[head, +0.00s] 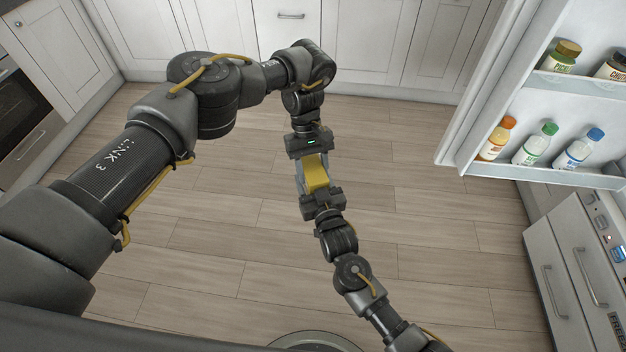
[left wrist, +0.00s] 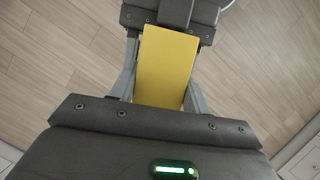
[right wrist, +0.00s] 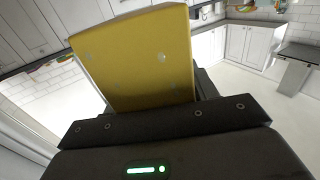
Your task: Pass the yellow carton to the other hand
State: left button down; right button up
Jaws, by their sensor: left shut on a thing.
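The yellow carton (head: 316,174) is held in the air over the floor, between my two grippers, which face each other. My left gripper (head: 313,163) comes from above in the head view and is shut on the carton. In the left wrist view its grey fingers lie along both sides of the carton (left wrist: 165,65). My right gripper (head: 320,190) is at the carton's lower end in the head view. In the right wrist view the carton (right wrist: 137,60) stands close in front of the palm. The right fingers are mostly hidden, so I cannot tell whether they grip it.
An open fridge door (head: 500,95) with bottles on its shelves stands at the right. A drawer unit (head: 570,265) is at the lower right. White cabinets (head: 365,40) line the back, and an oven (head: 22,125) is at the left. The wood floor between is clear.

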jog(key=c, duration=0.7)
pick_arm(q)
jog(key=c, duration=0.6)
grip_release()
pick_arm(e)
jog(key=shift+c, duration=0.8)
pick_arm(q)
jog(key=v, duration=1.2)
